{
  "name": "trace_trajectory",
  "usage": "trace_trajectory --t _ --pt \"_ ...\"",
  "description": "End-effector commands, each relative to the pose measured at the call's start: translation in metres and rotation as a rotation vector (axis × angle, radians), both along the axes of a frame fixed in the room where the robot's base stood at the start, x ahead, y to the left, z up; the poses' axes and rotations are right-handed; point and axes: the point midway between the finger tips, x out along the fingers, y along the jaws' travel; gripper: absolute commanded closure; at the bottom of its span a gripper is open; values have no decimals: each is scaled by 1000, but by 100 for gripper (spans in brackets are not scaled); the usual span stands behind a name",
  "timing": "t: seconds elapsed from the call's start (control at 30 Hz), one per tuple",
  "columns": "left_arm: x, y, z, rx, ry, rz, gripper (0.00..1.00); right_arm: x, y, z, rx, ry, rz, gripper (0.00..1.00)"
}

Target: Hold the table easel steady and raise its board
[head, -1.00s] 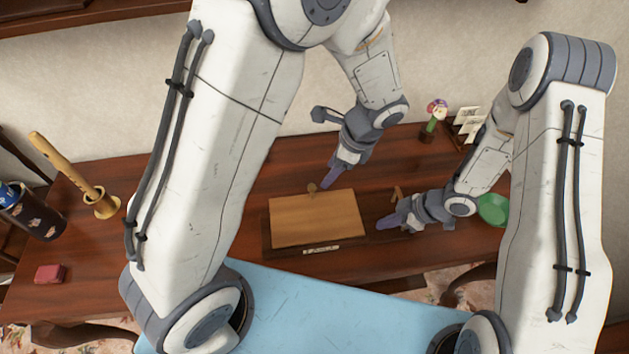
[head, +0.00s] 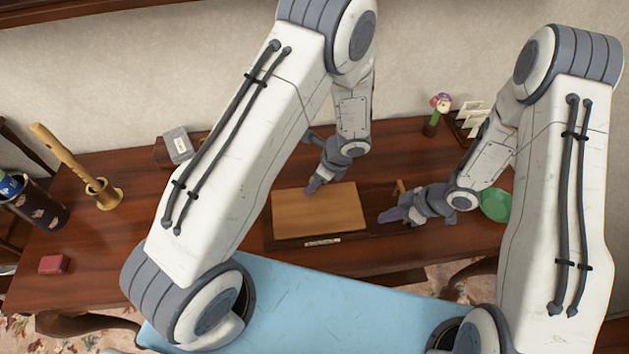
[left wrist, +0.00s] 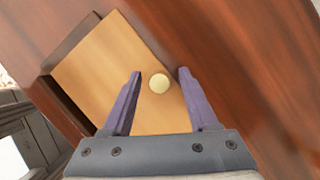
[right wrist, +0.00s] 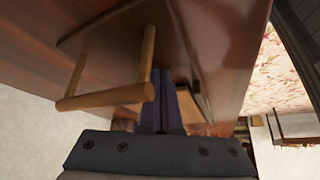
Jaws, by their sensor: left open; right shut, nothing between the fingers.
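The table easel lies with its tan board (head: 325,212) flat, or nearly so, in a dark wood base (head: 268,232) on the table. My left gripper (head: 313,188) is over the board's far edge. In the left wrist view its open fingers (left wrist: 159,85) straddle a pale round knob (left wrist: 159,83) on the board, with gaps on both sides. The knob is hidden in the head view. My right gripper (head: 385,216) is shut and empty at the base's right side. In the right wrist view its fingers (right wrist: 165,100) are beside a wooden U-shaped handle (right wrist: 100,97); contact is unclear.
A green dish (head: 496,205) sits right of my right gripper. A flower ornament (head: 435,115) and a card rack (head: 470,120) stand behind. A grey box (head: 178,145), a brass holder (head: 103,194) and a red box (head: 53,264) are at left.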

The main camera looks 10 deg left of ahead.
Motion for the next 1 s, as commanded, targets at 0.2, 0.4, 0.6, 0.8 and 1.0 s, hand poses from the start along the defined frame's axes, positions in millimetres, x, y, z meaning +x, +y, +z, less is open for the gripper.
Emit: trace_trajectory --t 0.2,0.4,0.6,0.8,1.0 --pt "1 3 -7 -1 0 0 41 -3 -1 -4 -7 9 2 100" --pt "1 3 -7 -1 0 1 52 -4 -1 -4 -7 9 2 100" --pt "0 2 -7 -1 0 0 100 -4 -1 -4 -7 10 2 100" --pt "0 2 -7 -1 0 0 100 -4 -1 -4 -7 10 2 100" --pt "0 2 -7 -1 0 0 100 -4 -1 -4 -7 10 2 100"
